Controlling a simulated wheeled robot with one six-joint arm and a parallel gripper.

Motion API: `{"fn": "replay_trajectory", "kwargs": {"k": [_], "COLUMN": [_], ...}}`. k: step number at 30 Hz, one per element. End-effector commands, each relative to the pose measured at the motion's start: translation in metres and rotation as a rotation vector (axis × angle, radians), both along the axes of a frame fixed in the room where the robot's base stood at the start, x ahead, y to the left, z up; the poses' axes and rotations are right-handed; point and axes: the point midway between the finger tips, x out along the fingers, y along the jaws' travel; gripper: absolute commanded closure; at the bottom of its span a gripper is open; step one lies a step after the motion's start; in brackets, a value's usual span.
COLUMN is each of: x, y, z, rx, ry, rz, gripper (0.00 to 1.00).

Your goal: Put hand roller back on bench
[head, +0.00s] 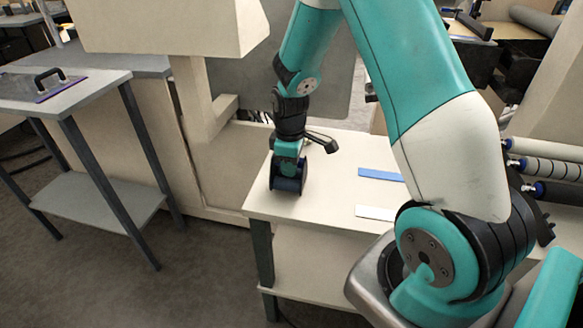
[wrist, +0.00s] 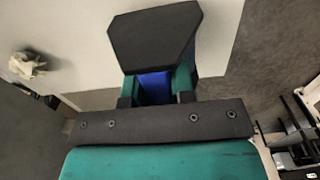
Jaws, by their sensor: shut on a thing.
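The hand roller (head: 288,184), dark with a blue middle, is at the left end of the pale bench (head: 330,190). My gripper (head: 289,163) points down from above and is shut on the roller. The roller's lower edge is at the bench top; I cannot tell whether it rests there or hangs just above. In the wrist view, the blue part of the roller (wrist: 155,86) shows between the teal fingers of my gripper (wrist: 155,92), with a dark plate beyond it. The fingers hide part of the roller.
A blue strip (head: 380,174) and a white strip (head: 375,212) lie on the bench to the right of the roller. A grey side table (head: 100,78) with a black-handled plate (head: 60,84) stands at left. Rollers on a rack (head: 550,168) are at right.

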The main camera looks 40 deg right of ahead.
Motion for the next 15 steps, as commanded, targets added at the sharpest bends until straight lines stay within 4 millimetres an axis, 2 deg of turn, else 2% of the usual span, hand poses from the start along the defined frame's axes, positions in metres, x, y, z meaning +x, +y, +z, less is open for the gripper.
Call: {"fn": "replay_trajectory", "kwargs": {"k": [3, 15], "x": [0.000, 0.000], "y": [0.000, -0.001], "z": [-0.013, -0.019], "rx": [0.000, 0.000], "ry": [0.000, -0.003], "rz": [-0.001, -0.001], "gripper": [1.00, 1.00]}}
